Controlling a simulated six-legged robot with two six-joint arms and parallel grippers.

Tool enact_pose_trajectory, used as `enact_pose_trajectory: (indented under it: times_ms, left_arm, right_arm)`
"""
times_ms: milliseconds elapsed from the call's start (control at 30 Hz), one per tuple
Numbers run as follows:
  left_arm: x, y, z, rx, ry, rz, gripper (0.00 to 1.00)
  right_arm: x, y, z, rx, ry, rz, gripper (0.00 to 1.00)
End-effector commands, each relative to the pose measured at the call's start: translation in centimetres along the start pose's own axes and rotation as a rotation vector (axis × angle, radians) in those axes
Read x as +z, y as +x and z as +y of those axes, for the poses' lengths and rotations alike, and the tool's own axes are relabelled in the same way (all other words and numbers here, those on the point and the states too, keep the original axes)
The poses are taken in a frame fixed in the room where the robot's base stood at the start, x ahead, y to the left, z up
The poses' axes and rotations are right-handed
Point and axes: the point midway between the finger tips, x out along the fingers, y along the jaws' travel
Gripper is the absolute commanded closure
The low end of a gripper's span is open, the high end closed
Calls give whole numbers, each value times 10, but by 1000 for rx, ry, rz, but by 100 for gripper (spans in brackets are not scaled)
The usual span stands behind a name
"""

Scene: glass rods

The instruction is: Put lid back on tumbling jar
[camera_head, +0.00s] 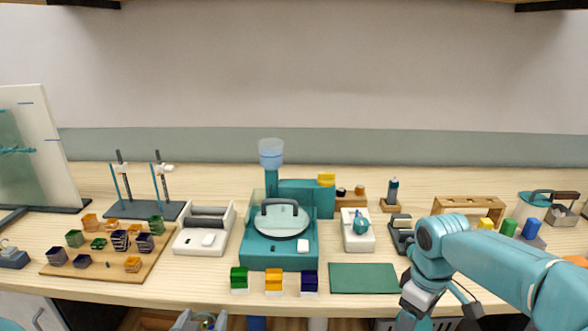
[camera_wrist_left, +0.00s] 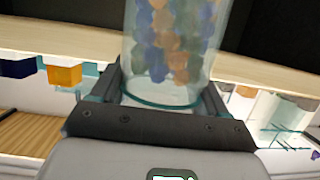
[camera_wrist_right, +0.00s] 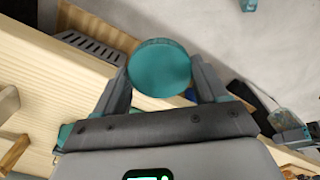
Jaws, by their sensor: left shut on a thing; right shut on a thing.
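The clear jar (camera_wrist_left: 170,45) holds many blue, orange and green glass pieces. My left gripper (camera_wrist_left: 160,88) is shut around it, with a teal ring at the jar's near end. In the head view, my left gripper (camera_head: 198,322) and part of the jar show at the bottom edge, mostly cut off. My right gripper (camera_wrist_right: 157,75) is shut on the round teal lid (camera_wrist_right: 160,66), holding it by its sides. The lid is apart from the jar. In the head view my right arm reaches in from the right, and I cannot make out the lid there.
The bench carries a teal grinding machine (camera_head: 256,256), a wooden board (camera_head: 67,269) with small glass pieces, a green mat (camera_head: 362,277) and several colour blocks (camera_head: 273,282) along the front edge. The space in front of the bench has a drawer or shelf below.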

Motion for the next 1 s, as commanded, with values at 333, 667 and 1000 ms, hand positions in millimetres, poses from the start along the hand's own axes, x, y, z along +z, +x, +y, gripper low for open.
enact_pose_trajectory:
  times_ms: [333, 667, 1000]
  left_arm:
    - [-1, 0, 0, -1, 0, 3, 88]
    - [-47, -14, 0, -1, 0, 3, 88]
    - [-58, -17, 0, -1, 0, 3, 88]
  right_arm:
    - [-22, 30, -32, -3, 544, -1, 55]
    - [-26, -11, -39, -4, 689, 2, 55]
    - [-26, -22, -39, -4, 688, 1, 55]
